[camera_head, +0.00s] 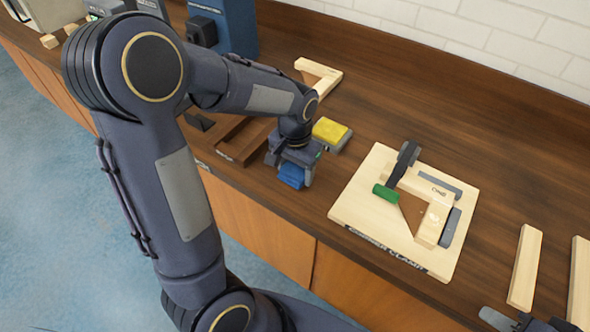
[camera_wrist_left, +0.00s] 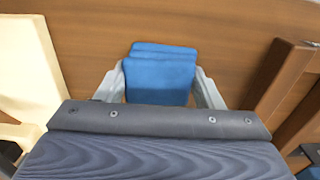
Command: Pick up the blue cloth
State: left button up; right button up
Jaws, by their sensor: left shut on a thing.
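The blue cloth (camera_head: 291,174) is folded and sits between the fingers of my left gripper (camera_head: 290,178), near the front edge of the wooden counter. In the left wrist view the cloth (camera_wrist_left: 160,75) shows as stacked blue folds, with one grey finger of my left gripper (camera_wrist_left: 160,88) on each side. The gripper is shut on it. The gripper body hides the near part of the cloth, and I cannot tell whether the cloth touches the counter. Part of what looks like my right gripper (camera_head: 525,322) shows at the bottom right edge, mostly cut off.
A yellow and grey block (camera_head: 331,132) lies just right of my left gripper. A dark wooden tray (camera_head: 241,146) is to its left. A pale clamp board (camera_head: 353,208) with a green-handled clamp (camera_head: 386,193) stands to the right. Pale wooden bars (camera_head: 525,267) lie at far right.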

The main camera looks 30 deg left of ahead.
aim_at(295, 169)
pick_arm(q)
jog(key=shift+r, duration=0.4)
notch_tip(295, 169, up, 3)
jog(key=shift+s+f, duration=0.1)
jog(key=shift+f, duration=0.1)
jog(key=s+r+b, duration=0.1)
jog(key=s+r, duration=0.8)
jog(key=s, duration=0.5)
jog(key=shift+r, duration=0.15)
jog(key=shift+d, duration=0.1)
